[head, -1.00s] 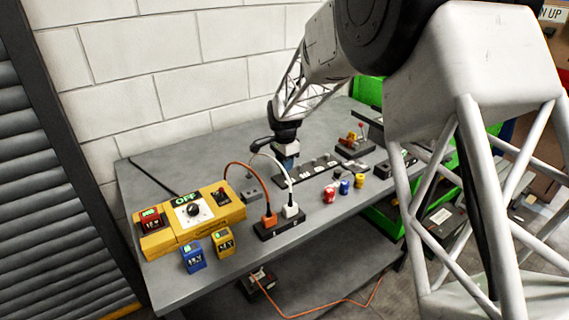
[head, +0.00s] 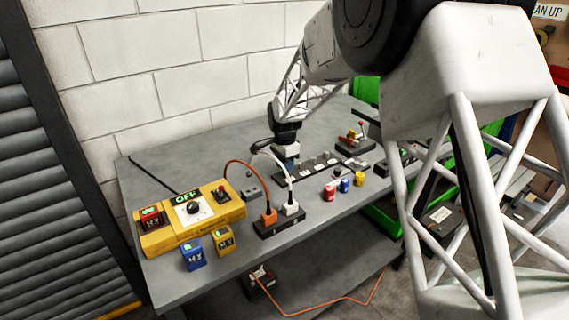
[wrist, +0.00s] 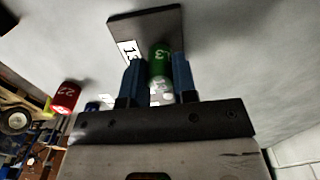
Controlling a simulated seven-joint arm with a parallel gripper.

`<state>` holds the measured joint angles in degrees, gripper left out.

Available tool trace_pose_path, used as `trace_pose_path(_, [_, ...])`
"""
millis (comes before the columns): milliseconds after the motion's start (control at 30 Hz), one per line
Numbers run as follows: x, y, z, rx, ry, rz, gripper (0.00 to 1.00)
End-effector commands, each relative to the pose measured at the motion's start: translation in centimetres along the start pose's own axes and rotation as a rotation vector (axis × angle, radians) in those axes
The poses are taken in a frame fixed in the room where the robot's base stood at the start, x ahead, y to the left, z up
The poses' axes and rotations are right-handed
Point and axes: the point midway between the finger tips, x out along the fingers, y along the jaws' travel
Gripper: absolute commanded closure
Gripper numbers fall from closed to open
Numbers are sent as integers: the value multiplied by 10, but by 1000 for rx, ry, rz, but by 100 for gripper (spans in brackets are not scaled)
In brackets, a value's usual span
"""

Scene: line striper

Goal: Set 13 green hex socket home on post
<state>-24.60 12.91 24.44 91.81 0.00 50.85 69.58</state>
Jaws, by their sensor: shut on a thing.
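My gripper (wrist: 159,78) has its two blue fingers shut on the green hex socket (wrist: 160,56), which shows part of a white number 13. A dark plate (wrist: 150,20) with a white label reading 13 lies just beyond the socket in the wrist view. The post is hidden, so I cannot tell whether the socket is around it or only above it. In the head view my gripper (head: 289,162) points down at the left end of the dark socket rail (head: 345,150); the green socket cannot be made out there.
A power strip (head: 279,222) with orange and white cords is close to my gripper's left front. A yellow control box (head: 190,218) stands farther left.

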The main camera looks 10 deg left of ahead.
Motion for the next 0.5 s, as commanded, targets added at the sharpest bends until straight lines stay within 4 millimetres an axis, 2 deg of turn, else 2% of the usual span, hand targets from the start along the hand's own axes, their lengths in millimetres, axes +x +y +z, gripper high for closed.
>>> trace_pose_path(267, [5,0,0,0,0,0,94])
trace_pose_path(300, [5,0,0,0,0,-1,69])
trace_pose_path(467, [5,0,0,0,0,0,45])
trace_pose_path(500, [5,0,0,0,0,0,44])
